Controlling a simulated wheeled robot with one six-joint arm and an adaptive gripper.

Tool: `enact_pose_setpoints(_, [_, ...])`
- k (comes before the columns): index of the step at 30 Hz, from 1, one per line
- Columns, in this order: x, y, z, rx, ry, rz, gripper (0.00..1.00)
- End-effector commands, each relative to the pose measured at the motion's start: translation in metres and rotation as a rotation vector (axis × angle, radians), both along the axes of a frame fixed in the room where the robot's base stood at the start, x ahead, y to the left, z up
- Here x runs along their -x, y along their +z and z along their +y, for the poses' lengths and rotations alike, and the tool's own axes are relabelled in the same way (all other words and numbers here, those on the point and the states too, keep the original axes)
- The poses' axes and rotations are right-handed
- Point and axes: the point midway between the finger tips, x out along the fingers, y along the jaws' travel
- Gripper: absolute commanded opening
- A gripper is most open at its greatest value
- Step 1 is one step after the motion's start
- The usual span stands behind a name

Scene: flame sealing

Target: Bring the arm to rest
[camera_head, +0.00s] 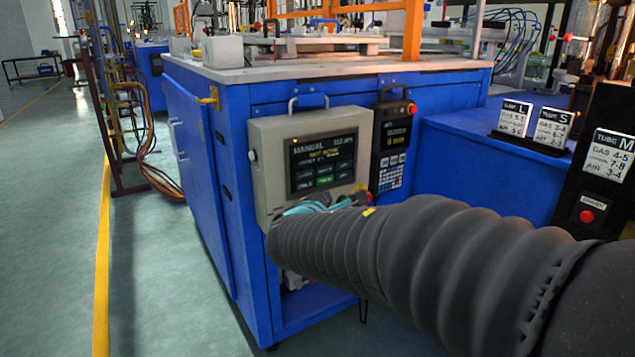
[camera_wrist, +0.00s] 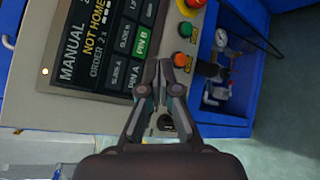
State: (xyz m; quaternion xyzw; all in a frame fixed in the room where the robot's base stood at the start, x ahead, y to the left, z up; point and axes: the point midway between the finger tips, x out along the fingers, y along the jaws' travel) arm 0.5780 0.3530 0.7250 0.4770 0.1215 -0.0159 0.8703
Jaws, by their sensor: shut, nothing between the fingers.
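My gripper (camera_wrist: 159,85) shows in the wrist view, its two fingers brought together at the tips with nothing between them. It is in front of the lower part of a beige control panel (camera_wrist: 48,91), close to its buttons; I cannot tell whether it touches. In the head view my arm, in a dark ribbed sleeve, reaches from the lower right to the control panel (camera_head: 258,138). The gripper itself is mostly hidden there behind the sleeve. The panel's screen (camera_head: 323,163) reads MANUAL, and in the wrist view the screen (camera_wrist: 108,38) also shows NOT HOME.
A green button (camera_wrist: 181,59) and an orange button (camera_wrist: 183,31) sit right beside my fingertips. A blue cabinet (camera_head: 190,130) carries the panel. A keypad unit (camera_head: 392,140) hangs to its right. A black TUBE M stand (camera_head: 596,185) is at the right. Open floor (camera_head: 50,200) lies left.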

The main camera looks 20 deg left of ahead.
Motion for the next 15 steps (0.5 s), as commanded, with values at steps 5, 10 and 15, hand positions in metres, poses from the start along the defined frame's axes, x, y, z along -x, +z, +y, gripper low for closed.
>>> enact_pose_setpoints(5, [0.0, -0.001, -0.003, -0.009, -0.014, 0.007, 0.0])
enact_pose_setpoints(10, [0.009, -0.034, -0.023, -0.082, -0.119, 0.121, 0.0])
enact_pose_setpoints(15, [0.044, -0.077, -0.073, -0.229, -0.323, 0.314, 0.0])
